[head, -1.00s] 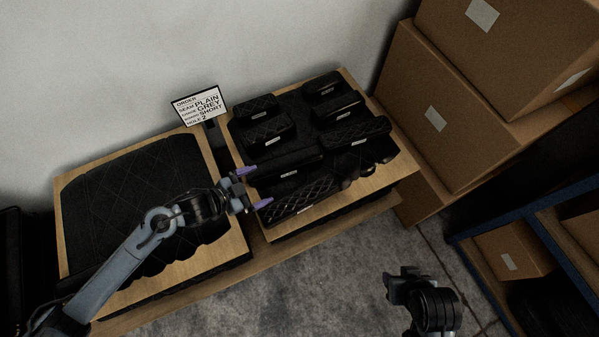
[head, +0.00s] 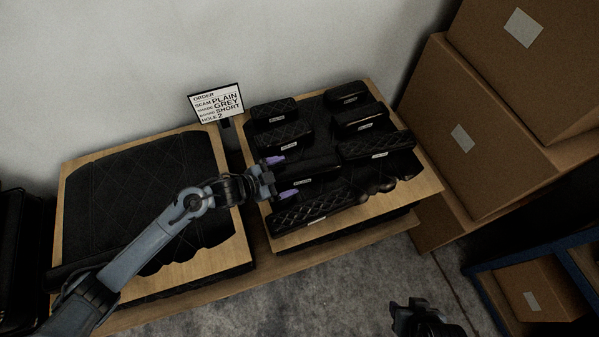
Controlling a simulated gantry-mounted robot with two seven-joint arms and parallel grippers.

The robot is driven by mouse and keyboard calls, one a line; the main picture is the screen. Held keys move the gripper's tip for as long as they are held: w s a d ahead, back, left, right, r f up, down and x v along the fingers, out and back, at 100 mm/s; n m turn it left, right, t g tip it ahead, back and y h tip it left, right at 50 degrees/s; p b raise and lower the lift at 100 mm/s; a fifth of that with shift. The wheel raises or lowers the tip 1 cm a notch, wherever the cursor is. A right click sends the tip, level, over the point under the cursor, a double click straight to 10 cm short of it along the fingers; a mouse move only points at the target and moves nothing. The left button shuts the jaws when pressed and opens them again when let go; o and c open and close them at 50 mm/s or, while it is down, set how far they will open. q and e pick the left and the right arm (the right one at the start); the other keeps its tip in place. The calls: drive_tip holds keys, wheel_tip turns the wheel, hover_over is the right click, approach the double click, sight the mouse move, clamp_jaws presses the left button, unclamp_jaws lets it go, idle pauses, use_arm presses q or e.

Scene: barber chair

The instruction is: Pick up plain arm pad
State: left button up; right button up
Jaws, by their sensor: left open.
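Several black arm pads lie on a dark cloth on the right wooden board. A plain-looking long pad (head: 314,168) without visible diamond stitching lies in the left middle of the group. My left gripper (head: 287,176) is open, its purple fingertips at the left end of this pad. I cannot tell whether they touch it. Smaller plain-looking pads (head: 346,96) (head: 362,118) lie at the back right. Diamond-stitched pads (head: 273,109) (head: 284,135) (head: 376,145) (head: 313,208) lie around them. My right gripper (head: 408,310) is at the bottom edge, partly cut off, away from the pads.
A quilted black panel (head: 140,190) lies on the left board. Cardboard boxes (head: 475,125) rise at the right, and a blue-edged shelf (head: 490,300) stands at lower right.

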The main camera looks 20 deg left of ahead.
sight(295, 172)
use_arm(q)
drive_tip(key=b+x, duration=0.1)
drive_tip(key=x, duration=0.3)
drive_tip(key=shift+w+d, duration=0.1)
drive_tip(key=shift+d, duration=0.15)
drive_tip(key=shift+c, duration=0.5)
drive_tip(key=c, duration=1.2)
drive_tip(key=shift+r, duration=0.1)
drive_tip(key=shift+c, duration=0.5)
drive_tip(key=shift+r, duration=0.1)
